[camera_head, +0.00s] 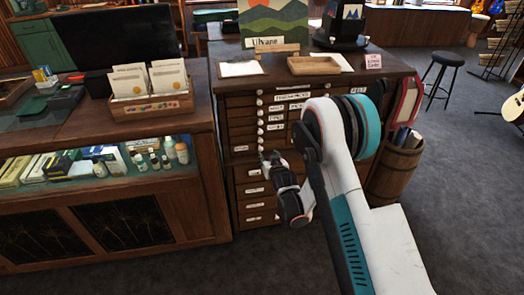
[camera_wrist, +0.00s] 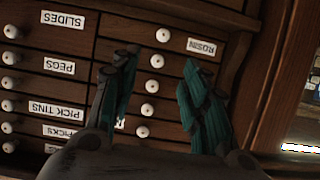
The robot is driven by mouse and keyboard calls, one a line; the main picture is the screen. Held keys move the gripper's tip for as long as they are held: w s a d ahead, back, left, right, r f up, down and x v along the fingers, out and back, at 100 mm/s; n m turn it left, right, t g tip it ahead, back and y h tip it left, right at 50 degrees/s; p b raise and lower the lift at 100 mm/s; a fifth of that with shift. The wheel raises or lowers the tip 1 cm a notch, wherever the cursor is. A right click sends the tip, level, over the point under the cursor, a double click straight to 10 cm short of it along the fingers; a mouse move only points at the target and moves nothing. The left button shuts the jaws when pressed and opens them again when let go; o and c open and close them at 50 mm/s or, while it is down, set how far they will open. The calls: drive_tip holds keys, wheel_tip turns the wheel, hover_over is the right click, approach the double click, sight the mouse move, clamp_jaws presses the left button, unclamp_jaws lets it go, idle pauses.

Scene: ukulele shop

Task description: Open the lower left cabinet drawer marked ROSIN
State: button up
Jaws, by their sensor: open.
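The ROSIN drawer (camera_wrist: 216,59) shows in the wrist view, which is upside down. Its white label (camera_wrist: 202,47) reads ROSIN, and a round white knob (camera_wrist: 163,35) sits beside it. The drawer front looks flush with the cabinet. My gripper (camera_wrist: 158,62) is open, with its two dark teal fingers spread and the knob beyond and between their tips. Nothing is held, and I see no contact with the knob. In the head view my gripper (camera_head: 269,157) is at the front of the wooden cabinet (camera_head: 222,121), in its lower left part. The small labels there are hard to read.
Neighbouring drawers carry SLIDES (camera_wrist: 62,19), PEGS (camera_wrist: 59,66) and PICK TINS (camera_wrist: 56,110) labels. A glass display counter (camera_head: 100,165) adjoins the cabinet on the left. A wooden barrel (camera_head: 394,172) stands at its right. Open carpet (camera_head: 455,190) lies farther right.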

sight(261, 149)
drive_tip(key=b+x, duration=0.1)
drive_tip(key=x, duration=0.3)
drive_tip(key=b+x, duration=0.2)
drive_tip(key=x, duration=0.3)
drive_tip(key=b+x, duration=0.1)
drive_tip(key=x, duration=0.4)
drive_tip(key=shift+s+a+f, duration=0.1)
drive_tip(key=shift+a+f, duration=0.05)
drive_tip(key=shift+f, duration=0.3)
drive_tip(key=shift+s, duration=0.1)
clamp_jaws()
